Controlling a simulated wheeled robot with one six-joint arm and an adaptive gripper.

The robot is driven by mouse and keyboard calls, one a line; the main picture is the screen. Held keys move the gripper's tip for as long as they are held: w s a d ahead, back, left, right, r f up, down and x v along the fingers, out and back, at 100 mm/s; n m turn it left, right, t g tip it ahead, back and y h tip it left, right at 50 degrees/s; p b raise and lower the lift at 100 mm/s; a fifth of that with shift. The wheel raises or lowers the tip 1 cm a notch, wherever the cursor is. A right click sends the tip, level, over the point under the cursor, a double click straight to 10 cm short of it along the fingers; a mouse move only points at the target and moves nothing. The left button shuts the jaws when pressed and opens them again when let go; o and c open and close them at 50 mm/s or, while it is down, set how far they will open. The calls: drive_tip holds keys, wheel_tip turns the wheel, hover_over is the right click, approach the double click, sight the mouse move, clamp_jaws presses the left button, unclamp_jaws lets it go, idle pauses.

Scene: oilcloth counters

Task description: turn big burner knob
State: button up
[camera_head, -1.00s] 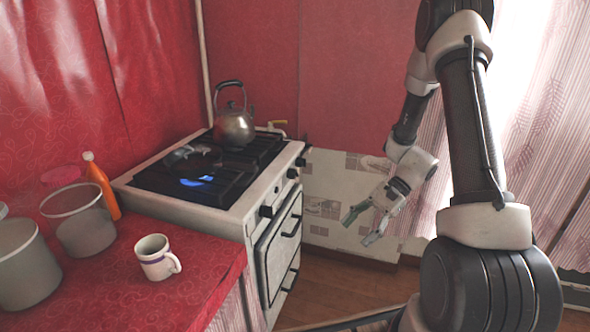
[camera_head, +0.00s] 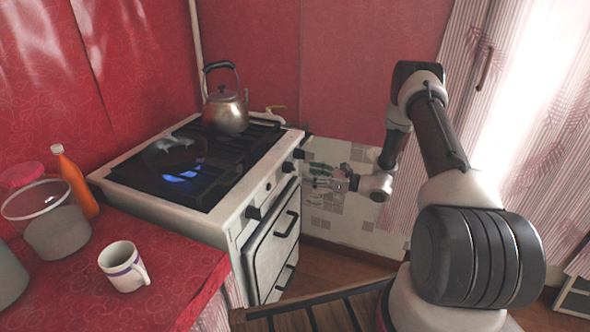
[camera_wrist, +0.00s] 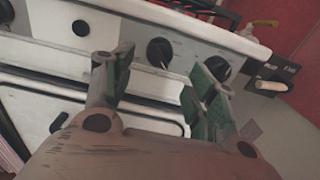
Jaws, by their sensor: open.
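The white stove (camera_head: 225,222) has black knobs on its front panel. In the head view one knob (camera_head: 254,212) is near the front corner, and two others (camera_head: 288,166) are farther along. In the wrist view a left knob (camera_wrist: 81,28), a middle knob (camera_wrist: 160,52) and a right knob (camera_wrist: 218,67) show. I cannot tell which is the big burner's. My gripper (camera_head: 314,178) is open and empty, in front of the far end of the panel. In the wrist view its green-tipped fingers (camera_wrist: 160,74) straddle the middle knob in the picture; contact is not clear.
A blue flame (camera_head: 183,175) burns on the front burner. A kettle (camera_head: 226,112) stands at the back of the cooktop. The oven handle (camera_head: 287,223) sticks out below the knobs. A mug (camera_head: 122,266) and an orange bottle (camera_head: 75,182) are on the red counter (camera_head: 185,280).

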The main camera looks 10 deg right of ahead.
sight(295, 170)
drive_tip(key=x, duration=0.6)
drive_tip(key=shift+w+a, duration=0.15)
drive_tip(key=shift+a, duration=0.05)
drive_tip(key=shift+c, duration=0.4)
drive_tip(key=c, duration=0.9)
